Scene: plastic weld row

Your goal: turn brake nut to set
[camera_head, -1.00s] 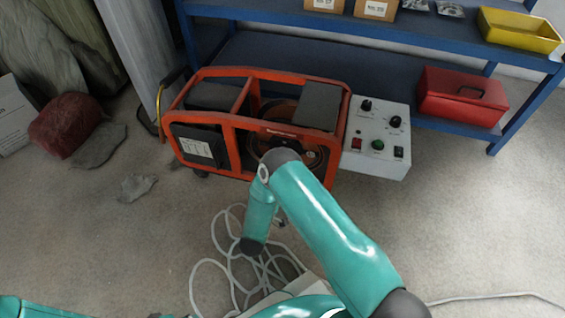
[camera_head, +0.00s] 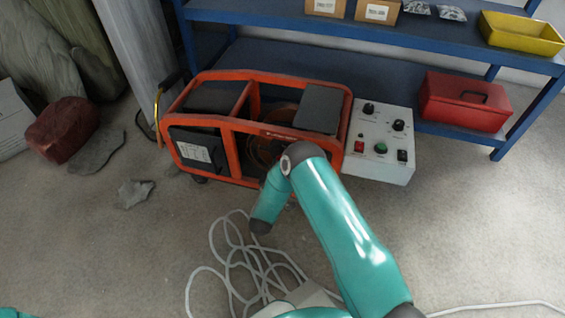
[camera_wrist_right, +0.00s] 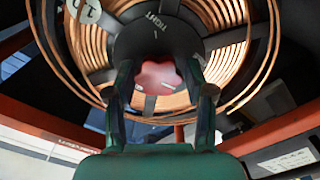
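The brake nut (camera_wrist_right: 160,78) is a red lobed knob at the centre of a dark hub (camera_wrist_right: 152,38) marked "TIGHT", in front of a reel (camera_wrist_right: 258,45) wound with copper-coloured wire. White marks show near the nut's lower edge. My right gripper (camera_wrist_right: 160,68) faces it with its two fingers apart, one on each side of the nut. I see no clear contact. In the head view the reel sits in the orange-framed machine (camera_head: 232,126), and my right arm hides the nut and the right gripper. My left gripper is out of view.
A grey control box (camera_head: 378,165) with knobs and buttons is beside the machine. A blue shelf (camera_head: 275,60) behind holds a red toolbox (camera_head: 464,100) and a yellow bin (camera_head: 520,34). Pale cable (camera_head: 235,265) lies coiled on the floor below my right arm. Floor at right is open.

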